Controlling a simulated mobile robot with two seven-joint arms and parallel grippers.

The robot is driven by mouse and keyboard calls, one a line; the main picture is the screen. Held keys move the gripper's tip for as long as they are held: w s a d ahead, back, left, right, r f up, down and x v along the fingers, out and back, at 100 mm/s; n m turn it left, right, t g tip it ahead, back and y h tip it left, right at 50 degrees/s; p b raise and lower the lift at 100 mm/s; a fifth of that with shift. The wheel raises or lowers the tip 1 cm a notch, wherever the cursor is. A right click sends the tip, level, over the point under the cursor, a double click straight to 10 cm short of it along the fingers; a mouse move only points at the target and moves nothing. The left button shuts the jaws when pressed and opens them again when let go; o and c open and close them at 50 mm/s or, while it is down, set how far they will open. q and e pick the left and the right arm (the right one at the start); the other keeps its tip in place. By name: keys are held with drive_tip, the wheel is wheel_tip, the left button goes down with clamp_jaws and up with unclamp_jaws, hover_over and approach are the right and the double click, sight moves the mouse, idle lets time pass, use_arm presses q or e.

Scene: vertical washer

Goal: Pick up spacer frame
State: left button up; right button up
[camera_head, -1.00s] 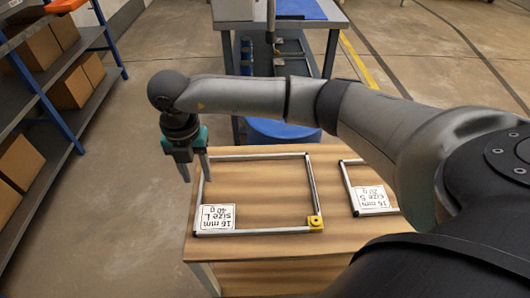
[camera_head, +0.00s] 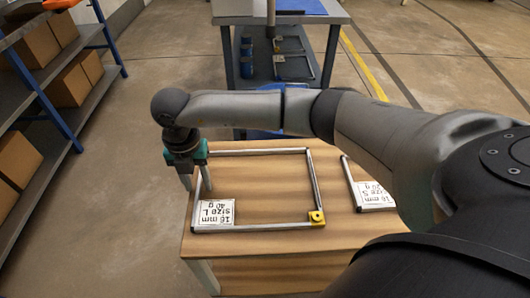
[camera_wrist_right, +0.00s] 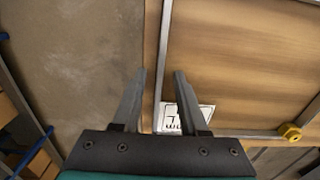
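The large spacer frame (camera_head: 312,178), a thin grey rectangle with a yellow corner block (camera_head: 317,218) and a white "16 mm size L 40 g" label (camera_head: 214,212), lies on the wooden table (camera_head: 265,245). A smaller frame (camera_head: 346,172) with a size S label lies to its right, partly hidden by my arm. My right gripper (camera_head: 196,182) is open and points down at the large frame's left bar. In the right wrist view, that bar (camera_wrist_right: 161,62) runs between the two spread fingertips (camera_wrist_right: 161,73); contact cannot be told. My left gripper is not in view.
A grey workbench (camera_head: 335,50) with more frames and blue cylinders (camera_head: 246,62) stands behind the table. A shelf with cardboard boxes (camera_head: 70,88) is at the left. Bare floor (camera_head: 130,150) lies between shelf and table.

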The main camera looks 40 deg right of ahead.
clamp_jaws()
idle(0.7)
